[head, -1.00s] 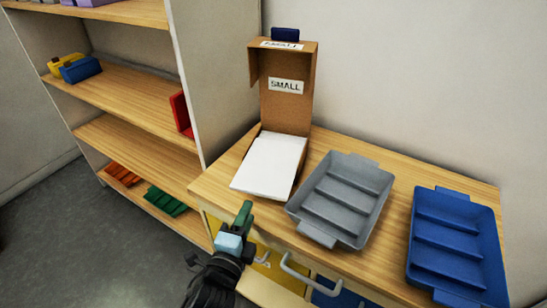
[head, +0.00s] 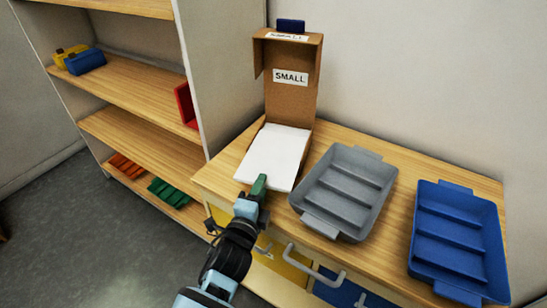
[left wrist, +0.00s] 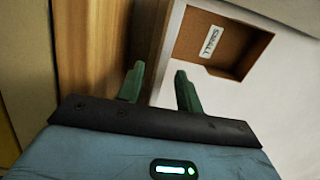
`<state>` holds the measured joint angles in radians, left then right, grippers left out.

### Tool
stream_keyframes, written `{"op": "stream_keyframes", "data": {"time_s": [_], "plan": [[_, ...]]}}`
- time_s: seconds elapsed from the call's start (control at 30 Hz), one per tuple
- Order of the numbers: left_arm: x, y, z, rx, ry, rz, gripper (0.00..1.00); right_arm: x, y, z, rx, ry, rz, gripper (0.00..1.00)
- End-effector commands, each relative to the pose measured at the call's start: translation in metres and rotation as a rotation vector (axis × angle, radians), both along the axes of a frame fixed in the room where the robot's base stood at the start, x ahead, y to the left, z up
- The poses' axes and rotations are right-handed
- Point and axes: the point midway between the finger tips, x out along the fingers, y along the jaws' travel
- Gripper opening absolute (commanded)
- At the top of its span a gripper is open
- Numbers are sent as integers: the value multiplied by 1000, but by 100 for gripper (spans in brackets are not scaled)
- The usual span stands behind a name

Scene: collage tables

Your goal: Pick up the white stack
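The white stack (head: 275,157) lies flat in the front of an open cardboard box (head: 291,100) labelled SMALL, on the wooden table top. Its near edge faces me. My left gripper (head: 259,185) is at the stack's near edge in the head view. In the left wrist view, its two green fingers (left wrist: 161,88) stand apart with a gap between them. The white stack (left wrist: 235,100) fills the area at and right of the right finger. I cannot tell whether a finger touches it. My right gripper is not in view.
A grey compartment tray (head: 344,190) stands close right of the box, and a blue tray (head: 459,240) farther right. A shelf unit (head: 140,80) with coloured items stands at the left. Drawer handles (head: 313,268) stick out at the table front.

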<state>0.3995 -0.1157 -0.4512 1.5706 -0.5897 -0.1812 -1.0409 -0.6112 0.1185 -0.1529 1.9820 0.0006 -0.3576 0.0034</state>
Motion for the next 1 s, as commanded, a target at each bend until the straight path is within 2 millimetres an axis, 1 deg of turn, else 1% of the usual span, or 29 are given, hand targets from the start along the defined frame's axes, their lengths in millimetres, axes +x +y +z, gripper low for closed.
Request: {"op": "stream_keyframes", "data": {"time_s": [0.1, 0.33, 0.37, 0.6, 0.63, 1.0], "plan": [[7, -2, 0, 0, 0, 0, 35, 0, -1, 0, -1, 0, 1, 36], [8, -3, 0, 0, 0, 0, 35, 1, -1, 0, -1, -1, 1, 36], [8, -3, 0, 0, 0, 0, 34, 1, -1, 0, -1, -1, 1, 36], [7, -3, 0, 0, 1, 0, 3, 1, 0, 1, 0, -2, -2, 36], [8, -3, 0, 0, 1, 0, 0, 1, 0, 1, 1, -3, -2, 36], [8, -3, 2, -1, -3, -1, 0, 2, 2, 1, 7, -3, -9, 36]]}}
